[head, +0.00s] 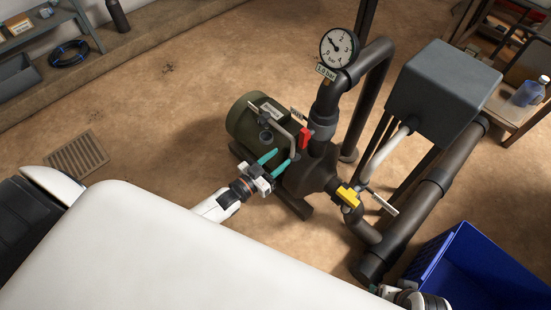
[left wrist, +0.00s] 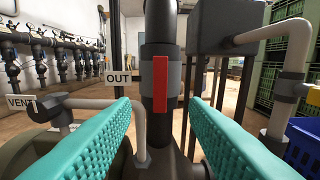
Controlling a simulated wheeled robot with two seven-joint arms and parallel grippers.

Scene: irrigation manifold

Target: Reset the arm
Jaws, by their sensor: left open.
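My left gripper (head: 283,156) is open, its two teal fingers spread and pointing towards the red valve handle (head: 305,138) beside the dark vertical pipe. In the left wrist view the gap between the fingertips (left wrist: 159,103) is empty. There the red handle (left wrist: 160,84) stands upright in front of the pipe, centred between the fingers and beyond them. It looks apart from both fingers. At the lower right of the head view, a white and black part of my right arm shows, but no right fingers are visible.
A green pump motor (head: 262,122) lies beside the gripper, with a pressure gauge (head: 339,47) above. A yellow handle (head: 348,196) sits on the lower pipework. A grey box (head: 443,90) and a blue crate (head: 470,235) stand to the right. Floor is clear at left.

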